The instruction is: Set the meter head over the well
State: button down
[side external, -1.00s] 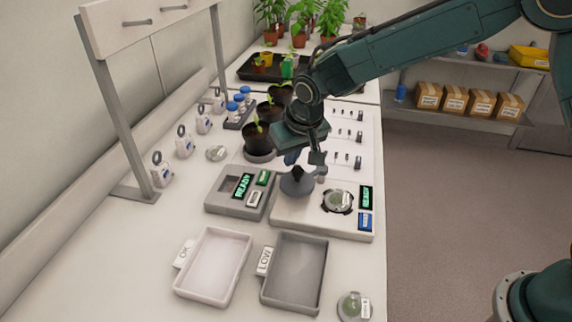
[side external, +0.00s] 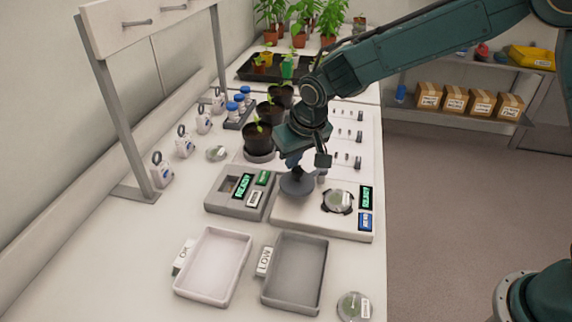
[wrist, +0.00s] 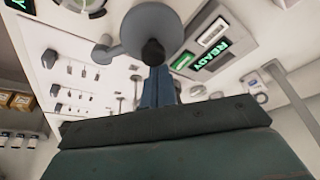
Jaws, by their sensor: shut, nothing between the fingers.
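The meter head (side external: 296,187) is a grey disc with a dark knob on top. It sits over the left part of the white meter base, beside the well (side external: 338,201), which holds a round clear dish with green content. In the wrist view the disc (wrist: 150,22) joins an arm to a small post at left, and its dark knob (wrist: 153,52) lies at the tips of my fingers. My gripper (side external: 294,166) is shut with nothing between its fingers, just above or touching the knob. Whether it touches I cannot tell.
The base (side external: 300,218) carries a lit green READY display and a blue label. A grey device (side external: 225,200) with another READY display stands at left. The OK tray (side external: 212,265) and LOW tray (side external: 294,272) are empty in front. Potted seedlings (side external: 257,137) stand behind.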

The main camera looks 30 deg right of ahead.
aim_at(303, 185)
jog(key=shift+s+n, duration=0.3)
jog(key=shift+n, duration=0.2)
jog(key=shift+s+d+n+y, duration=0.15)
jog(key=shift+s+n+y, duration=0.45)
jog(key=shift+s+n, duration=0.45)
jog(key=s+n, duration=0.1)
jog(key=n, duration=0.1)
jog(key=s+d+n+y, duration=0.1)
jog(key=n, duration=0.1)
jog(key=shift+s+d+n+g, duration=0.15)
jog(key=shift+n+g, duration=0.2)
jog(key=shift+g, duration=0.05)
jog(key=s+d+n, duration=0.1)
jog(key=n, duration=0.1)
jog(key=d+n+g+y, duration=0.1)
jog(key=n, duration=0.1)
jog(key=s+n, duration=0.1)
jog(key=shift+s+d+n+g+y, duration=0.3)
jog(key=shift+d+n+g, duration=0.1)
jog(key=shift+s+d, duration=0.15)
jog(key=shift+d, duration=0.2)
